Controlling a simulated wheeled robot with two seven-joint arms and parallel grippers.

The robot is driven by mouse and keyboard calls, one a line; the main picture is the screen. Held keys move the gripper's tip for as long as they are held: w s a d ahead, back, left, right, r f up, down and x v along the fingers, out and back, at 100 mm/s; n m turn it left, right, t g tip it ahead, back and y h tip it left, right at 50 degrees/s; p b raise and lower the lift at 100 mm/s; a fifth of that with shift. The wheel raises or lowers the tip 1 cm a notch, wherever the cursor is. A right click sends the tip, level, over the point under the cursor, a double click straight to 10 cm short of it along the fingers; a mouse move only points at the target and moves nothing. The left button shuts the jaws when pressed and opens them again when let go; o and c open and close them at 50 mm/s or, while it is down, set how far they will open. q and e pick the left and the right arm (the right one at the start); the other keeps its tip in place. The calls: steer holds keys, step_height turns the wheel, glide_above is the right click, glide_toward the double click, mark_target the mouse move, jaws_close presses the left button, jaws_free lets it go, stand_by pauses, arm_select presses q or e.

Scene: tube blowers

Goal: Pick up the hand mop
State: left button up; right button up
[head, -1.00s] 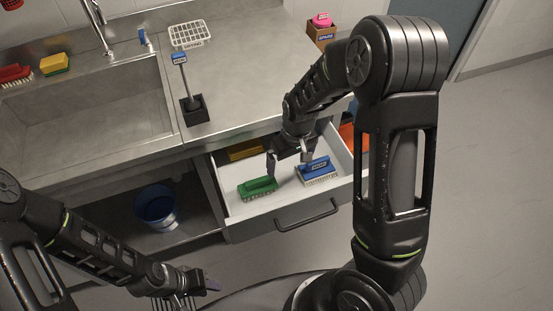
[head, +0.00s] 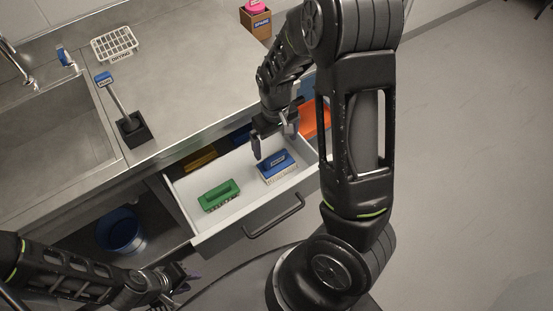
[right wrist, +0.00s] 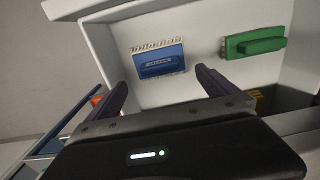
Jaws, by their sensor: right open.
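A blue labelled block brush (head: 277,166) with pale bristles lies in the open white drawer (head: 243,222). It also shows in the right wrist view (right wrist: 158,60). A green brush (head: 218,195) lies to its left in the drawer. A long-handled tool with a blue tag (head: 117,101) stands tilted in a black holder (head: 133,131) on the counter. I cannot tell which of these is the hand mop. My right gripper (head: 274,140) is open and empty above the drawer, near the blue brush. My left gripper (head: 183,280) is at the lower left, away from the drawer; its jaws are unclear.
A sink (head: 60,150) is at left, with a white drying rack (head: 114,43) behind. A blue bucket (head: 120,232) sits below the counter. An orange thing (head: 314,118) is beyond the drawer. Floor at right is clear.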

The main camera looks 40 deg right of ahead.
mark_target(276, 155)
steer(key=shift+f, duration=1.3)
steer(key=shift+f, duration=0.6)
step_height(276, 155, down, 4)
steer(key=shift+d+f+p, duration=0.1)
steer(key=shift+p, duration=0.35)
steer(key=c, duration=1.5)
steer(key=shift+c, duration=0.2)
